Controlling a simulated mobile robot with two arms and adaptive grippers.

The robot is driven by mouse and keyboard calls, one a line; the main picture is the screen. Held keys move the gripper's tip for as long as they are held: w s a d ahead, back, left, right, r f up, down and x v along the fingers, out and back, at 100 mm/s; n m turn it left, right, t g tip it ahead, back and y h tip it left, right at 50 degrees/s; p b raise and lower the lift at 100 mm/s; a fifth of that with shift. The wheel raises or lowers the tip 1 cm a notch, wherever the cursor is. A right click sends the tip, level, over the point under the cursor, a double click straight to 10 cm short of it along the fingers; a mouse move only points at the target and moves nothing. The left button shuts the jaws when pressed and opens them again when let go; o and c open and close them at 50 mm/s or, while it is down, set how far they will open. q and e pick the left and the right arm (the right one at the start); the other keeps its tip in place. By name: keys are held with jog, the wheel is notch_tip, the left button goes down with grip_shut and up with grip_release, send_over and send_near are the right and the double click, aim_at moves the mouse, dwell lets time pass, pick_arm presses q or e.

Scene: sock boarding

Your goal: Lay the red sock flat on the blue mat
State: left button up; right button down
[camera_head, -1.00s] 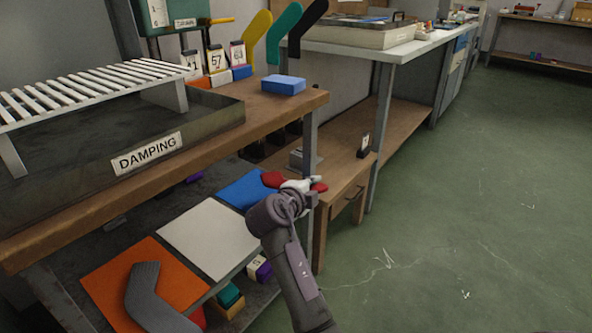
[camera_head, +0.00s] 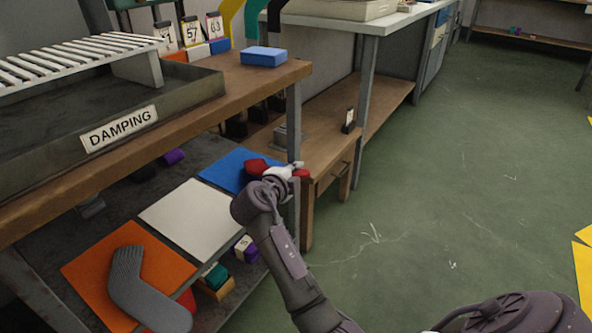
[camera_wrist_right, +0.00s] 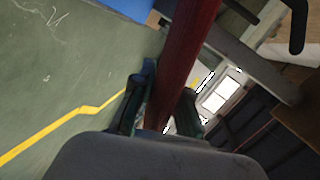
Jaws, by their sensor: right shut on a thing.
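My right gripper (camera_head: 281,172) is shut on the red sock (camera_head: 256,166) at the front edge of the lower shelf. One end of the sock sticks out to the left of the gripper, over or near the blue mat (camera_head: 223,167), and a short part shows to the right. I cannot tell whether the sock touches the mat. In the right wrist view the red sock (camera_wrist_right: 187,50) runs between the two fingers. The gripper hides its middle. The blue mat lies on the lower shelf, partly covered from view by the sock. My left gripper is not in view.
A white mat (camera_head: 190,222) lies bare beside the blue one. A grey sock (camera_head: 140,285) lies on an orange mat (camera_head: 80,270). A table leg (camera_head: 294,120) stands close behind the gripper. The upper bench (camera_head: 200,110) overhangs the shelf. Green floor is free at right.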

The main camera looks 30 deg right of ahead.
jog(key=c, duration=1.1)
grip_release()
notch_tip(320, 180, up, 10)
